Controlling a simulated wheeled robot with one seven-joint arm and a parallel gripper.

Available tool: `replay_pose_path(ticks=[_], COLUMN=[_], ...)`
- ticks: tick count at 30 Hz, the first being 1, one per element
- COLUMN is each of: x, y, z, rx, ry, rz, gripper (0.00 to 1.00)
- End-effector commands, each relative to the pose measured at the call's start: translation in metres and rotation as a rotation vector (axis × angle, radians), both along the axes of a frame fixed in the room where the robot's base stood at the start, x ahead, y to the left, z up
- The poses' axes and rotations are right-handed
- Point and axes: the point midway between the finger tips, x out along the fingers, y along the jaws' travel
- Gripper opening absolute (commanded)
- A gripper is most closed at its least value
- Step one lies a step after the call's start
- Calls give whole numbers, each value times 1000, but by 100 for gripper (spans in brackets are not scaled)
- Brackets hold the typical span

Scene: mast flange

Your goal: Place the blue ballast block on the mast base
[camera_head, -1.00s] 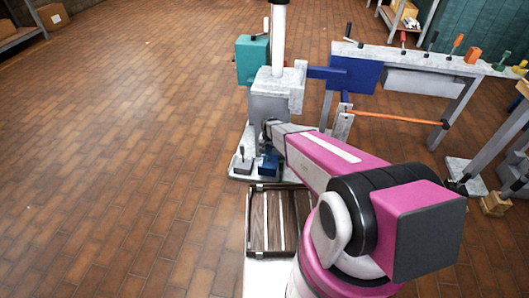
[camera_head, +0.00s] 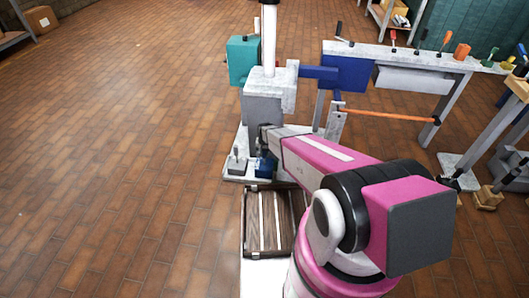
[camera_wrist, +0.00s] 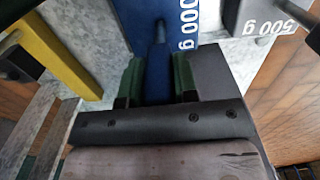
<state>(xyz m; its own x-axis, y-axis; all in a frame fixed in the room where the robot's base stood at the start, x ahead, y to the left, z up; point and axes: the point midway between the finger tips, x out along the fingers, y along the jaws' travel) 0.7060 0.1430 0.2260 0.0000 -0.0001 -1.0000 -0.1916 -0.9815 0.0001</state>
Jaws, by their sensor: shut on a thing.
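The blue ballast block (camera_head: 264,167) is at the foot of the mast (camera_head: 268,100), low over or on the pale mast base (camera_head: 233,176); I cannot tell whether it touches. In the wrist view the blue block (camera_wrist: 170,28) shows white lettering ending in "000 g". My gripper (camera_wrist: 157,82), with green fingertips, is shut on the block's narrow upright part. In the head view the gripper is mostly hidden behind my pink arm. The block's underside is hidden.
A grey weight with a handle (camera_head: 237,160) stands on the base left of the blue block. A slatted tray (camera_head: 249,222) lies in front.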

Motion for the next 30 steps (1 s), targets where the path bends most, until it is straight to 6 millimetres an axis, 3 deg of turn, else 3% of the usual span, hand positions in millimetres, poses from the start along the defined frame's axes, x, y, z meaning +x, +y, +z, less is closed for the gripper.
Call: replay_pose_path(ticks=[6,7,9,20,23,30], x=[0,0,0,-1,-1,-2], y=[0,0,0,0,0,0], z=[-2,-3,-3,2,13,60], rx=[0,0,0,0,0,1], ry=[-1,0,0,0,-1,-2], rz=[0,0,0,0,0,0], gripper=[0,34,53,53,53,53])
